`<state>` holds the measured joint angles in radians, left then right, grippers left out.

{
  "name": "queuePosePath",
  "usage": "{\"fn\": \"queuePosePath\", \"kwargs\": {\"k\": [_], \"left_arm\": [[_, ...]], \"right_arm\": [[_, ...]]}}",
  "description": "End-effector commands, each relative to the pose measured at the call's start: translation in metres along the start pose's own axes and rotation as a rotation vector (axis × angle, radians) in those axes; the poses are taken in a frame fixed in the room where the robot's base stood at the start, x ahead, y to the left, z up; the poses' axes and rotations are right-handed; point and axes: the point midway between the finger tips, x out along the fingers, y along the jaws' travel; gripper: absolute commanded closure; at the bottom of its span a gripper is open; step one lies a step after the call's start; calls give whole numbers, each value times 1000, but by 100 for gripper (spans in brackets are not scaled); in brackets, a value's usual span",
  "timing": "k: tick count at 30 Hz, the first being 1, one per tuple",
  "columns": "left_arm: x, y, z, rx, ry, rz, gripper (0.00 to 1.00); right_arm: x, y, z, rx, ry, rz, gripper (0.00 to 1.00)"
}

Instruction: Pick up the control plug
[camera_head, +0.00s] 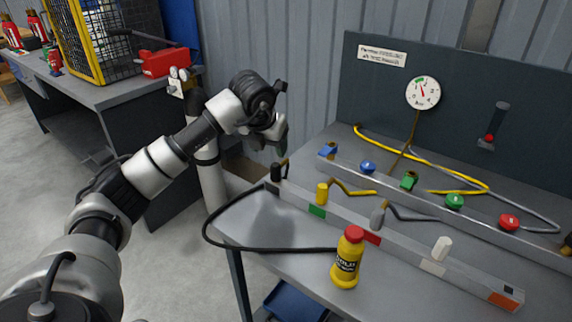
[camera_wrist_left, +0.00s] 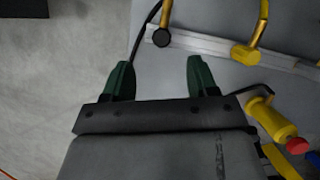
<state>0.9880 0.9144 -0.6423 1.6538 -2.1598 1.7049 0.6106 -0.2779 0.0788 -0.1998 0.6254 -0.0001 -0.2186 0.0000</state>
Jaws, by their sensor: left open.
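Several coloured plugs stand along a rail on the bench; I cannot tell which one is the control plug. The black plug (camera_head: 276,172) is at the left end, with a black hose beside it. The yellow plug (camera_head: 322,193), grey plug (camera_head: 377,216) and white plug (camera_head: 441,248) follow to the right. My left gripper (camera_head: 281,143) is above the rail's left end. In the left wrist view its green fingers (camera_wrist_left: 160,78) are apart with nothing between them. The black plug (camera_wrist_left: 161,39) and yellow plug (camera_wrist_left: 246,54) lie beyond the fingertips. My right gripper is out of view.
A yellow bottle with a red cap (camera_head: 347,258) stands near the bench's front edge. A black hose (camera_head: 215,238) loops over the left edge. Behind are coloured knobs, yellow hoses and a gauge (camera_head: 422,92). A second bench (camera_head: 110,93) stands at the left.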

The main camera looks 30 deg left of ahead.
Motion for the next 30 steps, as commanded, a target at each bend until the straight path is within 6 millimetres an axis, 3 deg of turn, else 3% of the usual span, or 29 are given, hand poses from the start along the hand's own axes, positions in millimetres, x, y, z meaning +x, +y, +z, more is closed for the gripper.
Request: {"fn": "queuePosePath", "kwargs": {"k": [6,11,22,30], "left_arm": [[35,-1,-1,0,5,0,42],[51,-1,-1,0,2,-2,42],[96,-3,-3,0,4,-2,42],[105,-3,-3,2,1,-2,42]], "right_arm": [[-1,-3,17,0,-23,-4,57],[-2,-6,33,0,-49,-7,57],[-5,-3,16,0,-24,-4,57],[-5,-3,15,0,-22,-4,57]]}}
